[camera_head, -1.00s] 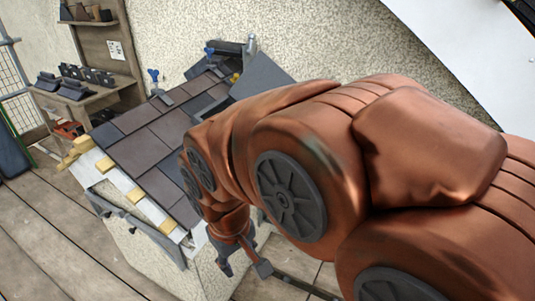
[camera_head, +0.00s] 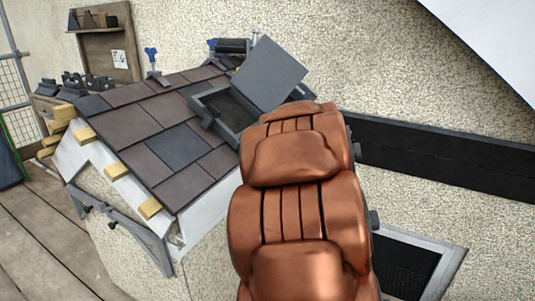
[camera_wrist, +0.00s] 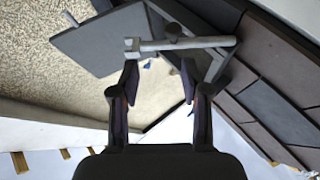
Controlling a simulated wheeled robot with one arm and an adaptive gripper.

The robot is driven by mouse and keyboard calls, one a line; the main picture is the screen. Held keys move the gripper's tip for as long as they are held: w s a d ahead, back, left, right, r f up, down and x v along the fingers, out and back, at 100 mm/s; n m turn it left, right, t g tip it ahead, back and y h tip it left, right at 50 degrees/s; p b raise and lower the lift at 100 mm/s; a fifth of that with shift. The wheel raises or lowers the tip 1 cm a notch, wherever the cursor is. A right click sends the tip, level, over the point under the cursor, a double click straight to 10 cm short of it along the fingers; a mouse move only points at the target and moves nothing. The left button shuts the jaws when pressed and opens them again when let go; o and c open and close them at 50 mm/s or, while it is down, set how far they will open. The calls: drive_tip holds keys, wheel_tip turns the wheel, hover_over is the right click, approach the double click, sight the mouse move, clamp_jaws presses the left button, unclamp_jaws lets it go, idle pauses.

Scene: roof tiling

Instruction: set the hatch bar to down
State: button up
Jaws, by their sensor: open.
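The roof hatch shows in the head view as a dark frame (camera_head: 208,101) around an opening, with its flat grey lid (camera_head: 270,73) standing up and tilted. In the wrist view, the grey lid (camera_wrist: 95,40) is at the upper left. A light grey hatch bar (camera_wrist: 205,42) runs across the picture beyond my fingertips, with a dark knob near its middle and a square block at its left end. My gripper (camera_wrist: 160,80) is open, with the bar ahead of it and no visible contact. In the head view my arm hides my gripper and the bar.
Brown and grey slates (camera_head: 130,125) cover the roof left of the hatch, with yellow wooden blocks (camera_head: 117,171) along its lower edge. A roughcast wall (camera_head: 370,60) rises behind. A dark framed opening (camera_head: 410,265) lies at the lower right. A shelf (camera_head: 105,42) stands at the back left.

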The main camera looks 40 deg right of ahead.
drive_tip(key=shift+w+d+f+n+t+y+b, duration=0.5)
drive_tip(key=shift+w+d+f+b, duration=0.2)
drive_tip(key=shift+w+b, duration=0.4)
drive_tip(key=shift+w+d+f+n+t+y+b, duration=0.45)
drive_tip(key=shift+w+d+f+b, duration=0.3)
drive_tip(key=shift+w, duration=0.6)
drive_tip(key=shift+w+d+f+n+t+y+b, duration=0.35)
drive_tip(key=shift+w+d+f+n+t+b, duration=0.25)
drive_tip(key=shift+w+b, duration=0.55)
drive_tip(key=shift+f, duration=0.1)
drive_tip(key=shift+c, duration=0.3)
clamp_jaws()
